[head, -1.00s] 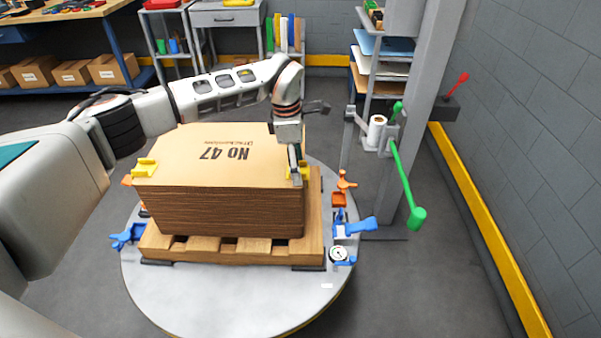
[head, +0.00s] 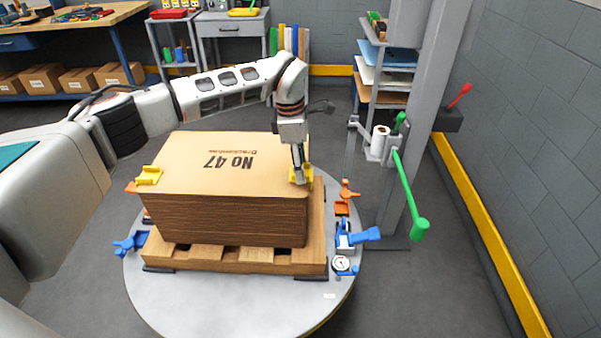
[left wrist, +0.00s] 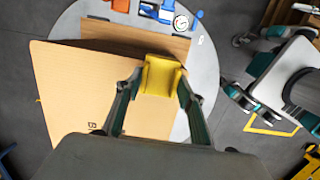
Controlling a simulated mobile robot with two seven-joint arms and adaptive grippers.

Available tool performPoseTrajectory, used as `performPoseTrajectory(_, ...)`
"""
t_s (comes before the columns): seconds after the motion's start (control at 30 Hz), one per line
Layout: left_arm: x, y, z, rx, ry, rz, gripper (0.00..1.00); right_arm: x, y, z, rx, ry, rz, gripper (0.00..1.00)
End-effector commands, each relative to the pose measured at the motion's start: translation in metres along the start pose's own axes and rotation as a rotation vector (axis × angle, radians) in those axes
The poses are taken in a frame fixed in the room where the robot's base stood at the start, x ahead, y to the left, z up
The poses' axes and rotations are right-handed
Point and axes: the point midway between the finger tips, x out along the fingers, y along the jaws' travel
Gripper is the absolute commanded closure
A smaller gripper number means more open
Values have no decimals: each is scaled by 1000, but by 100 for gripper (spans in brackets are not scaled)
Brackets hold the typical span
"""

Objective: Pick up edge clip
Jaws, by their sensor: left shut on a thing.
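A yellow edge clip (head: 304,177) is at the right end of the cardboard stack (head: 230,212). My left gripper (head: 299,180) points down at this corner and is shut on the clip. In the left wrist view the clip (left wrist: 161,76) sits between the two fingertips, over the stack's edge. I cannot tell whether the clip still touches the cardboard. A second yellow edge clip (head: 149,176) is on the stack's left corner. My right gripper is not seen in the head view.
The stack rests on a wooden pallet (head: 232,257) on a round grey turntable (head: 240,298). Blue clamps (head: 357,236), an orange clamp (head: 346,190) and a dial gauge (head: 341,263) stand at the right. A grey post with a green lever (head: 408,195) rises beyond.

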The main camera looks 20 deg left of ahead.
Motion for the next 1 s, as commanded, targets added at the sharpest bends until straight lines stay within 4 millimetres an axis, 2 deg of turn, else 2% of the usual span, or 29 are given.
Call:
performPoseTrajectory(0.03, -13, 1, 2, 0, -1, 4, 80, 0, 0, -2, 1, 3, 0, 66)
performPoseTrajectory(0.4, -98, 1, 12, 0, -1, 6, 80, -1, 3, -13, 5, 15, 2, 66)
performPoseTrajectory(0.6, -137, 0, 17, 0, 0, 2, 80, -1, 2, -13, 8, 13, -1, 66)
performPoseTrajectory(0.8, -161, 0, 20, 1, 0, 1, 80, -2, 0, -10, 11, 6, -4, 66)
performPoseTrajectory(1.0, -171, 0, 21, 1, 0, -1, 80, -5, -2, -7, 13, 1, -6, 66)
